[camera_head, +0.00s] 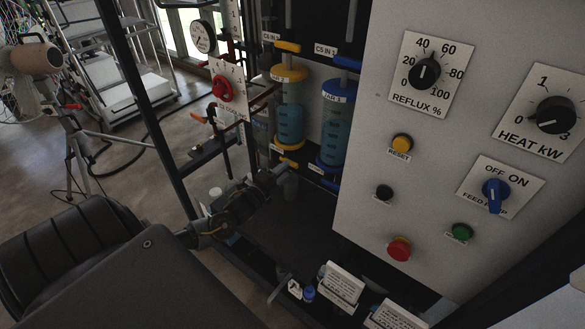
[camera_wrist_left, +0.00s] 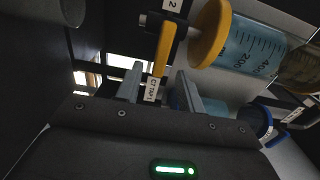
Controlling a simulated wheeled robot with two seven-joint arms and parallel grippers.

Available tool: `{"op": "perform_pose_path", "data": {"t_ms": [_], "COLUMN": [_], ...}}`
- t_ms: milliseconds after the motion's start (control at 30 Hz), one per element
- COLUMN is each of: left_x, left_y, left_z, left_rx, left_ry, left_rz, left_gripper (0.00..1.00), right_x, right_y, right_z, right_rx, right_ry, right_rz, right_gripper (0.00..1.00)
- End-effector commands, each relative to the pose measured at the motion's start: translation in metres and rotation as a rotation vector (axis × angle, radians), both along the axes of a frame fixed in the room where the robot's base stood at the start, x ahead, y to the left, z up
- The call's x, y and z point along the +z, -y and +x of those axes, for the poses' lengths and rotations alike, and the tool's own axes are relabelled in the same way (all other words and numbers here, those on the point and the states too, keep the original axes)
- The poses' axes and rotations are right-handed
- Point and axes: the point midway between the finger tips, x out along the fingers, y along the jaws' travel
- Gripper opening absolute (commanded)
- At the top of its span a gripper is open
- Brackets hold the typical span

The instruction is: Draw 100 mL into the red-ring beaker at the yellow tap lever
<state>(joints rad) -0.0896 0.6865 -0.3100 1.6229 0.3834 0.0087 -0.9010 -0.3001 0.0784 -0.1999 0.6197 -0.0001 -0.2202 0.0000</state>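The yellow tap lever (camera_head: 289,162) sits under the yellow-capped jar (camera_head: 290,118), which holds blue liquid. In the left wrist view the lever (camera_wrist_left: 163,48) hangs beside the jar's yellow end (camera_wrist_left: 210,34), above a small tap label. My left gripper (camera_head: 277,173) is at the lever in the head view. In the wrist view its two fingers (camera_wrist_left: 158,72) are apart, with the lever's lower end in line with the gap; contact cannot be told. The red-ring beaker cannot be made out in either view. My right gripper is not in view.
A blue-capped jar (camera_head: 336,122) stands right of the yellow one. The grey control panel (camera_head: 385,190) with knobs and buttons fills the right. A red valve wheel (camera_head: 222,89) and a gauge (camera_head: 203,37) are at upper left. Small white cards (camera_head: 341,285) stand low in front.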

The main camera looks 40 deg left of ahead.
Motion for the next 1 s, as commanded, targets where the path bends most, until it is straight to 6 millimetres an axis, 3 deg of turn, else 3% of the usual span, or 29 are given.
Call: {"op": "perform_pose_path", "data": {"t_ms": [233,1000], "left_x": [-0.003,0.0], "left_y": [-0.001,-0.001], "left_z": [0.032,0.05], "left_rx": [0.001,0.0], "left_ry": [0.001,-0.002], "left_rz": [0.001,0.0], "left_gripper": [0.38,0.38], "right_x": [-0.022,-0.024], "right_y": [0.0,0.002], "right_z": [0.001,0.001], "right_rx": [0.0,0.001], "right_ry": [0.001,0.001], "right_rz": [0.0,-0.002], "right_gripper": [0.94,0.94]}}
